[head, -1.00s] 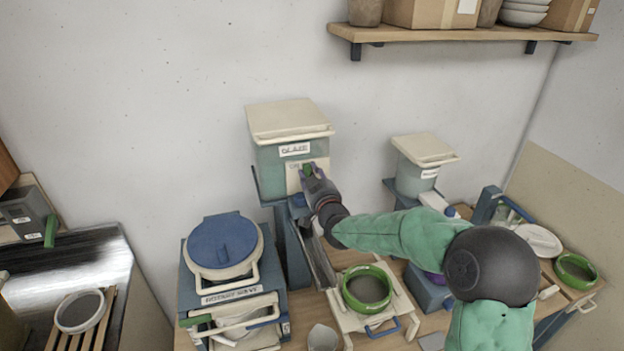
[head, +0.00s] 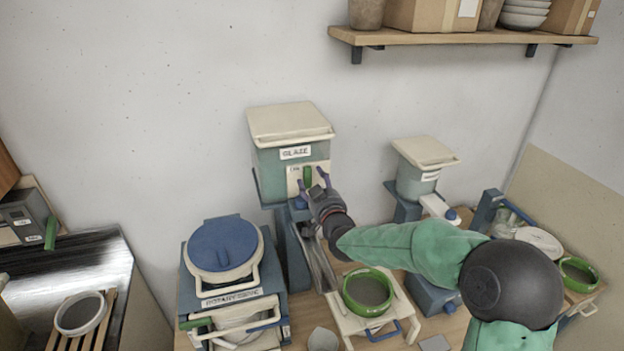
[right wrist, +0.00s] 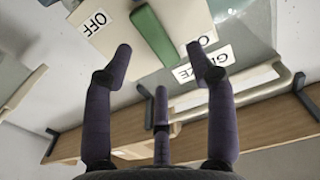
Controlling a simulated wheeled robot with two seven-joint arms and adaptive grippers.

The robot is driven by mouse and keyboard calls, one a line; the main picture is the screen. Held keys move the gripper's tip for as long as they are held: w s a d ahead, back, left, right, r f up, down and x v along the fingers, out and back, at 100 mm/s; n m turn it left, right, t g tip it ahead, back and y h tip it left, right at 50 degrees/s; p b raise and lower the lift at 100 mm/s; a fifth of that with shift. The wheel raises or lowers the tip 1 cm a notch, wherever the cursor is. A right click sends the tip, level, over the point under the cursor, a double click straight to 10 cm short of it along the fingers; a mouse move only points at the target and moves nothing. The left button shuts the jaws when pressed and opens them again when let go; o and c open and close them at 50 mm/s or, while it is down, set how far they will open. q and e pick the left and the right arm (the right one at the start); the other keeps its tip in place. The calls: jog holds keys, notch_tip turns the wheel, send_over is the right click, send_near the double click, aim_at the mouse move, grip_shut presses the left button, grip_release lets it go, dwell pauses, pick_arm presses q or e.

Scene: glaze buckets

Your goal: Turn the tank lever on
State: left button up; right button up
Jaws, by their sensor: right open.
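The glaze tank (head: 268,163) is a teal box with a cream lid, against the wall left of centre. Its green lever (head: 307,176) stands roughly upright on a cream plate on the tank's front. In the right wrist view the lever (right wrist: 152,35) lies between an OFF label (right wrist: 93,22) and a partly hidden ON label (right wrist: 203,42), one end closer to ON. My right gripper (head: 315,186) is open and empty, just below and in front of the lever, apparently clear of it. In the right wrist view its spread fingers frame the lever's near end. My left gripper is out of view.
A metal chute (head: 318,262) slopes down below the tank towards a green-rimmed bowl (head: 347,291). A blue-lidded machine (head: 222,243) stands at left, a smaller tank (head: 415,180) at right. A wooden shelf (head: 460,36) hangs above. The wall area above the tank is free.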

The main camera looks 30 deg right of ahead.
jog(key=v, duration=0.9)
jog(key=shift+s, duration=0.15)
jog(key=shift+a, duration=0.1)
